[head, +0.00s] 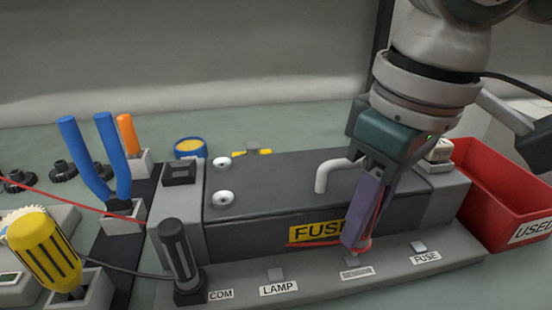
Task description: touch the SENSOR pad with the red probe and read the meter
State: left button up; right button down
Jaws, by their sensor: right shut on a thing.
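My right gripper (355,243) points down over the front ledge of the grey unit (270,222). Its purple fingers are shut on the red probe (366,246), which is mostly hidden by them. The fingertips are just above the small grey SENSOR pad (352,262); I cannot tell whether the probe tip touches it. The pad's label is partly blurred. The meter (12,282) is at the left edge, cut off, and its display is too small to read. My left gripper is not in view.
LAMP (275,274) and FUSE (419,247) pads flank the SENSOR pad. A black probe (178,255) stands at COM. A yellow screwdriver (45,250), blue-handled pliers (104,160) and an orange handle (126,133) stand left. A red USED bin (500,205) is right.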

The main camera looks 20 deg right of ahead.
jog(key=shift+f, duration=0.65)
dwell(0.8)
jog(key=shift+p, duration=0.6)
dwell(1.0)
notch_tip(320, 180, up, 7)
jog(key=p, duration=0.9)
jog(key=shift+p, duration=0.3)
jog(key=s+a+r+m+p, duration=0.1)
jog(key=s+r+p, duration=0.1)
jog(key=r+p, duration=2)
jog(key=s+a+r+m+p, duration=0.1)
jog(key=s+r+m+p, duration=0.1)
jog(key=r+p, duration=2)
notch_tip(320, 180, up, 18)
jog(key=shift+a+f+p, duration=0.1)
jog(key=shift+a+p, duration=0.1)
jog(key=shift+p, duration=0.15)
